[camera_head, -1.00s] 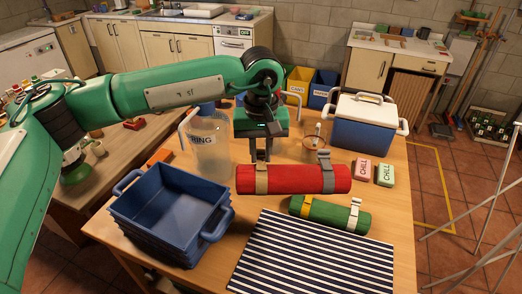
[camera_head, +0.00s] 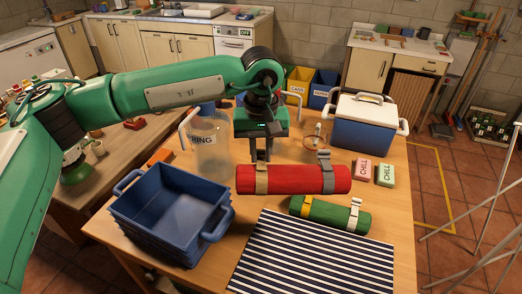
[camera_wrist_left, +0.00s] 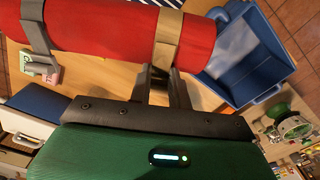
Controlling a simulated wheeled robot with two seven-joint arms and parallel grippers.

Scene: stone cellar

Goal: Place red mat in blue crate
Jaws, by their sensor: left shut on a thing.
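The red mat (camera_head: 295,179) is rolled up, with a tan strap and a grey strap around it. My left gripper (camera_head: 260,156) points down and is shut on the mat near its tan-strapped end. The mat lies level across the picture and appears to hang above the table. In the left wrist view the mat (camera_wrist_left: 105,27) passes across the fingers (camera_wrist_left: 165,85). The blue crate (camera_head: 163,196) stands open and empty at the table's left, left of the mat. It also shows in the left wrist view (camera_wrist_left: 246,62), right of the mat.
A green rolled mat (camera_head: 330,213) lies just below the red one in the picture, by a striped cloth (camera_head: 305,258). A clear jug (camera_head: 210,150) stands behind the crate. A blue cooler (camera_head: 363,135) and pink (camera_head: 363,169) and green (camera_head: 387,175) blocks are at right.

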